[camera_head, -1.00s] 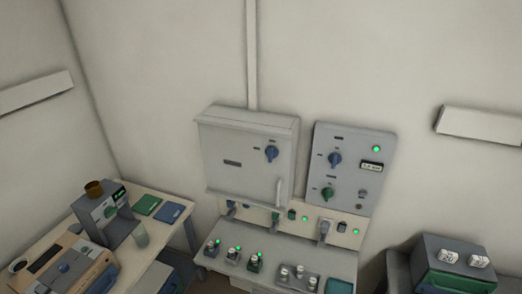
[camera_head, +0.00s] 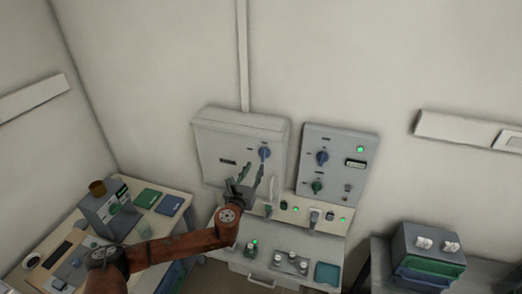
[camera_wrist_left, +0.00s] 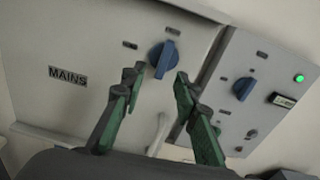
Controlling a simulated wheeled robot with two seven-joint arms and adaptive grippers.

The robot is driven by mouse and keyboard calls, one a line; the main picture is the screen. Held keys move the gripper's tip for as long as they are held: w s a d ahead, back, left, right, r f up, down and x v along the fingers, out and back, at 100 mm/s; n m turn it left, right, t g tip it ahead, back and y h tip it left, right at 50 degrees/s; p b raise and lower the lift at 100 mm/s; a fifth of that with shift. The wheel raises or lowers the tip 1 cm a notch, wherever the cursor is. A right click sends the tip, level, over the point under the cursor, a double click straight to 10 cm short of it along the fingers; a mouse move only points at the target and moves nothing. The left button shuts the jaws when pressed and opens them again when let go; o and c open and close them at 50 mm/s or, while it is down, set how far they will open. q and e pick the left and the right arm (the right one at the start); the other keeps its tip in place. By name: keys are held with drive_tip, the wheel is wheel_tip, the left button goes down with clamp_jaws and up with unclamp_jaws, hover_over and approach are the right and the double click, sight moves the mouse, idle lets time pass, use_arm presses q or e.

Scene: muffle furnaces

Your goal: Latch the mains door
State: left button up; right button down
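The mains door (camera_head: 225,145) is the grey front of the wall cabinet in the head view. It appears shut, and its MAINS label (camera_wrist_left: 67,76) shows in the left wrist view. A blue rotary knob (camera_head: 264,153) sits at its upper right; the knob (camera_wrist_left: 163,58) is just beyond my fingertips in the wrist view. A pale handle (camera_wrist_left: 158,134) is low on the door's right side, partly behind my gripper. My left gripper (camera_head: 251,175) is in front of the door, fingers apart and pointing up towards the knob, with nothing between them. My right gripper is not in view.
A control panel (camera_head: 335,160) with knobs and a green light is right of the cabinet. Below is a bench (camera_head: 310,243) with sockets and small devices. A side table (camera_head: 185,185) stands left, and a grey and green unit (camera_head: 428,250) right.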

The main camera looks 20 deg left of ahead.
sight(262, 152)
use_arm(q)
drive_tip(key=shift+m, duration=0.4)
drive_tip(key=w, duration=0.2)
drive_tip(key=w+r+p, duration=0.1)
drive_tip(key=w, duration=0.1)
drive_tip(key=w+r, duration=0.1)
drive_tip(key=w, duration=0.1)
drive_tip(key=shift+w+d, duration=0.2)
drive_tip(key=shift+d, duration=0.2)
drive_tip(key=shift+w+f+p, duration=0.1)
drive_tip(key=shift+w+p, duration=0.2)
drive_tip(key=shift+w, duration=0.2)
drive_tip(key=shift+c, duration=0.7)
clamp_jaws()
